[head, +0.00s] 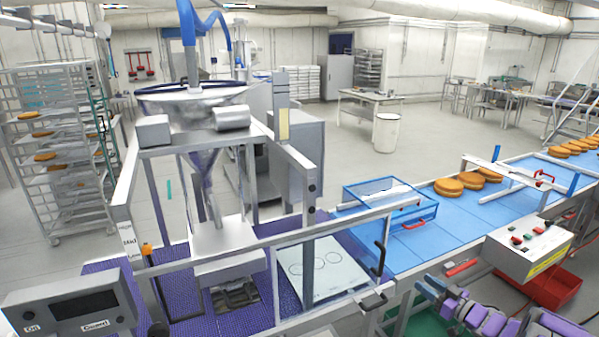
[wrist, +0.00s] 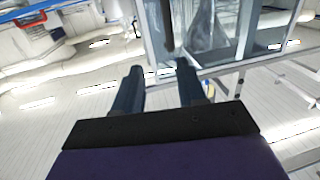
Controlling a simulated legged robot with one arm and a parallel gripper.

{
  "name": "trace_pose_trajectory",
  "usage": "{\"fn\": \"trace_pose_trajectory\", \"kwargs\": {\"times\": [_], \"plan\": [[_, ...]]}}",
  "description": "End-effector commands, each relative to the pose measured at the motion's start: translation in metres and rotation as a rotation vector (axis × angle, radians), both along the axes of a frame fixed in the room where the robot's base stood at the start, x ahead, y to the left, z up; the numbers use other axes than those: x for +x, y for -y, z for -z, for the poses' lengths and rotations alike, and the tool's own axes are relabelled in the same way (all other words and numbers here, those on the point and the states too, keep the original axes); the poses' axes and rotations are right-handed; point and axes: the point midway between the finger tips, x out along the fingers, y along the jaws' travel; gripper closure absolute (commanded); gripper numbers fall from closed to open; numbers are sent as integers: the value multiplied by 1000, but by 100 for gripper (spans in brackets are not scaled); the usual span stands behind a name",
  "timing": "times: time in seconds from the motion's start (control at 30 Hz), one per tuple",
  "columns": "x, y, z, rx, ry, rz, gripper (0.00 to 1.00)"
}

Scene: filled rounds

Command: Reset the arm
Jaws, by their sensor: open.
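My gripper (wrist: 160,80) shows in the wrist view with its two dark fingers spread apart. Nothing is between them. In the head view, purple and grey arm parts of mine show at the bottom right, low beside the conveyor.
A blue conveyor (head: 400,250) carries several orange-brown rounds (head: 449,187) on the right. A grey control box (head: 528,247) and a red bin (head: 550,288) stand near my arm. A hopper machine (head: 195,110) stands left of centre. A rack (head: 55,150) is at far left.

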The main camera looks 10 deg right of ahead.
Motion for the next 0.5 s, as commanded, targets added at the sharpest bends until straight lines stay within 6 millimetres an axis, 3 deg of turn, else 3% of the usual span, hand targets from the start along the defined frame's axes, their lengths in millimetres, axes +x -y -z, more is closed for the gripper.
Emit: {"fn": "trace_pose_trajectory", "kwargs": {"times": [0.3,0.5], "plan": [[53,0,-42,-200,-122,251,60],[58,-6,-68,-297,-238,424,60]]}}
